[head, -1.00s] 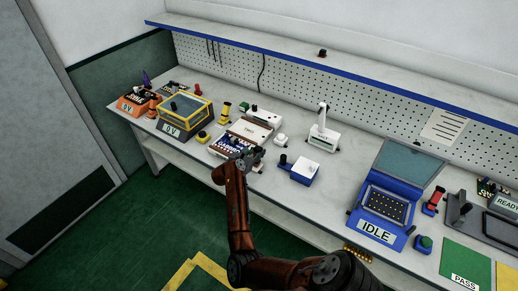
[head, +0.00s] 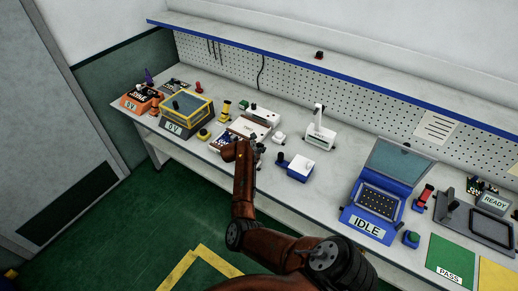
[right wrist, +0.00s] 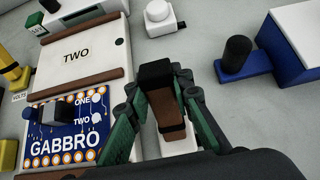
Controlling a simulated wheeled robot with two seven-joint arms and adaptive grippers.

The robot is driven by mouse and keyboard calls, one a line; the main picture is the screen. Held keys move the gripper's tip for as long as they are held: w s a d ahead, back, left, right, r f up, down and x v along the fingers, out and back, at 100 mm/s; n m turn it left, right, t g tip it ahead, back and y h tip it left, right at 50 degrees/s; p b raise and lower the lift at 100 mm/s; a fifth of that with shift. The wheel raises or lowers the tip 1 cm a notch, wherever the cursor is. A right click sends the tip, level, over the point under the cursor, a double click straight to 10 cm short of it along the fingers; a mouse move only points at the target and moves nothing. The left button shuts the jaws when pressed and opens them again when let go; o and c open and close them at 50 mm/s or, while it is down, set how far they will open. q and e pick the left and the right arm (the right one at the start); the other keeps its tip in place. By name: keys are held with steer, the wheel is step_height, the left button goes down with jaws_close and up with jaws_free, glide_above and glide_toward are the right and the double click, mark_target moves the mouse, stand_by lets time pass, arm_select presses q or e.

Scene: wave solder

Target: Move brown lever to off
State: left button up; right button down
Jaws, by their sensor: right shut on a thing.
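The brown lever (right wrist: 171,112) shows in the right wrist view, with a black block (right wrist: 156,72) at its top end. Its foot is on a white base (right wrist: 178,143) on the bench. The green-sided fingers of my right gripper (right wrist: 160,80) are on both sides of the lever and are shut on it. In the head view my right gripper (head: 256,151) is at the bench's front edge, and my own arm hides the lever there. I cannot read any on or off marks by the lever. My left gripper is not in view.
Left of the lever is the blue GABBRO board (right wrist: 62,128) with a white plate marked TWO (right wrist: 77,55) behind it. A blue-and-white box (head: 300,167) with a black knob stands to the right. The blue IDLE station (head: 365,230) is farther right.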

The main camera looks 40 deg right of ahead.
steer(key=c, duration=1.7)
jaws_free()
steer(key=v, duration=1.2)
steer(key=shift+r, duration=0.1)
